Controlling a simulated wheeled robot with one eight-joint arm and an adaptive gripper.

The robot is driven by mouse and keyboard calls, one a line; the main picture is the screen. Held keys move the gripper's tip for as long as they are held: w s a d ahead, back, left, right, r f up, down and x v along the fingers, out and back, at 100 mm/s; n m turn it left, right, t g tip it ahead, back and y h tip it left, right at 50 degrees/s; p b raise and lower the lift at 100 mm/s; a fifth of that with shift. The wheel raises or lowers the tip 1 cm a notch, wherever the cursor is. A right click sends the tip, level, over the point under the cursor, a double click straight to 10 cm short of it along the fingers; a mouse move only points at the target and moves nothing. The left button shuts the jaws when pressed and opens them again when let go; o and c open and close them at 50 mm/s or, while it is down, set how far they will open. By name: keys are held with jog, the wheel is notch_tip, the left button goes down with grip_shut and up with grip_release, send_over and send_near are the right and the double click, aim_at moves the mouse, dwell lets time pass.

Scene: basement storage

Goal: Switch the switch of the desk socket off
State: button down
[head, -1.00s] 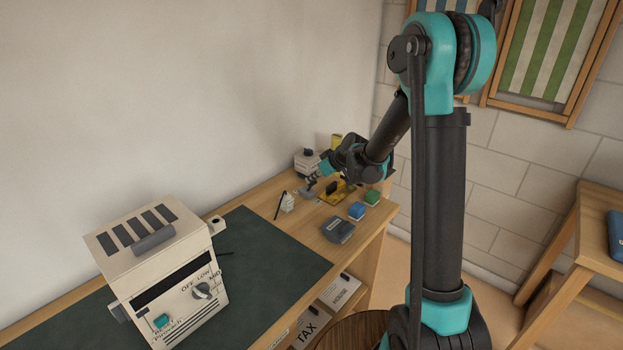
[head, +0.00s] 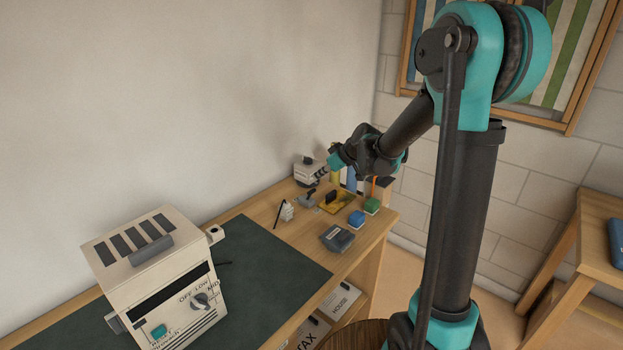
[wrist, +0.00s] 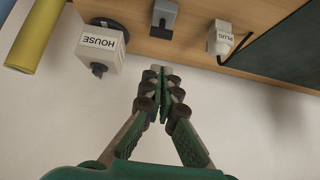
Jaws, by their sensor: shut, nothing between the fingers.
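A small white block labelled "PLUG" (wrist: 221,38), which looks like the desk socket, is at the upper right of the wrist view. It also shows on the desk in the head view (head: 287,211), with a dark stick beside it. Its switch position is too small to tell. My gripper (wrist: 160,70) is shut and empty, its fingertips between the "PLUG" block and a white box labelled "HOUSE" (wrist: 98,45), apart from both. In the head view my gripper (head: 317,176) is above the far end of the desk, by the white box (head: 305,170).
A grey device with a dark top (wrist: 163,18) stands between the white blocks. A yellow cylinder (wrist: 38,35) is beside the "HOUSE" box. Blue (head: 356,218) and green (head: 371,206) blocks are near the desk's right edge. A large beige appliance (head: 155,275) stands in front; a wall is behind.

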jog(key=shift+v, duration=1.15)
jog(key=shift+s+d+f, duration=0.15)
jog(key=shift+s+d, duration=0.05)
jog(key=s+d+f+m+h, duration=0.2)
jog(key=s+d, duration=0.4)
jog(key=s, duration=0.3)
jog(key=s+d+f+m+h, duration=0.2)
jog(key=s+d+f+m, duration=0.3)
jog(key=s, duration=0.5)
jog(key=s+d+f+m+g+h, duration=0.1)
jog(key=s+d+f+m+h, duration=0.2)
jog(key=s+d, duration=0.4)
jog(key=s, duration=0.3)
jog(key=shift+s+d+f, duration=0.15)
jog(key=shift+d, duration=0.2)
